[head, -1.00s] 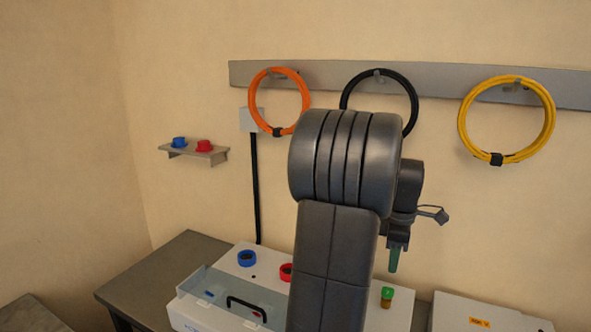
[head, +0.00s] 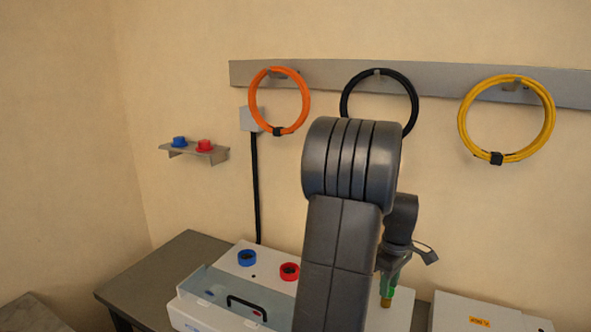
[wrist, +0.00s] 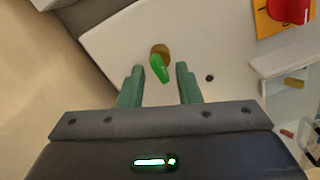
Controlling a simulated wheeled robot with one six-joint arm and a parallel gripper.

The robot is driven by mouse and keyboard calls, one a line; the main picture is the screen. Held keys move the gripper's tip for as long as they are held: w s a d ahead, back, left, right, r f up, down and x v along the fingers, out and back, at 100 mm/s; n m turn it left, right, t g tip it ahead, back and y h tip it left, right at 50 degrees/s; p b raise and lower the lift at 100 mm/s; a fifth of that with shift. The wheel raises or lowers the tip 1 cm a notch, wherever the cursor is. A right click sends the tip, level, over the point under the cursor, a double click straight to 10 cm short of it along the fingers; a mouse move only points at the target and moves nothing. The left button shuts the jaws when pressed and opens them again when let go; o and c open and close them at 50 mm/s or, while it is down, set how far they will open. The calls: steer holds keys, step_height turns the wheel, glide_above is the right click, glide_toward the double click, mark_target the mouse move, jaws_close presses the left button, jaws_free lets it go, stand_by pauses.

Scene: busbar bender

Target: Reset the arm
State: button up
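My gripper (wrist: 159,70) is open in the wrist view, with its two green fingers apart. A green knob (wrist: 158,66) on a brass-coloured base (wrist: 161,51) shows between the fingers, not visibly touched by either. It sits on the white top of the machine (wrist: 120,38). In the head view my gripper (head: 389,278) is low over the right part of the white machine (head: 219,258). The brass base (head: 385,302) shows just below the fingers; the green knob is hard to tell from them there.
A blue ring (head: 247,258), a red ring (head: 289,271) and a clear cover with a black handle (head: 246,305) are on the machine. A red knob (wrist: 290,8) on a yellow plate is near in the wrist view. Cable coils hang on the wall behind.

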steer(key=m+b, duration=0.1)
steer(key=m, duration=0.5)
steer(key=m+b, duration=0.1)
steer(key=m, duration=0.5)
stand_by(0.3)
stand_by(0.4)
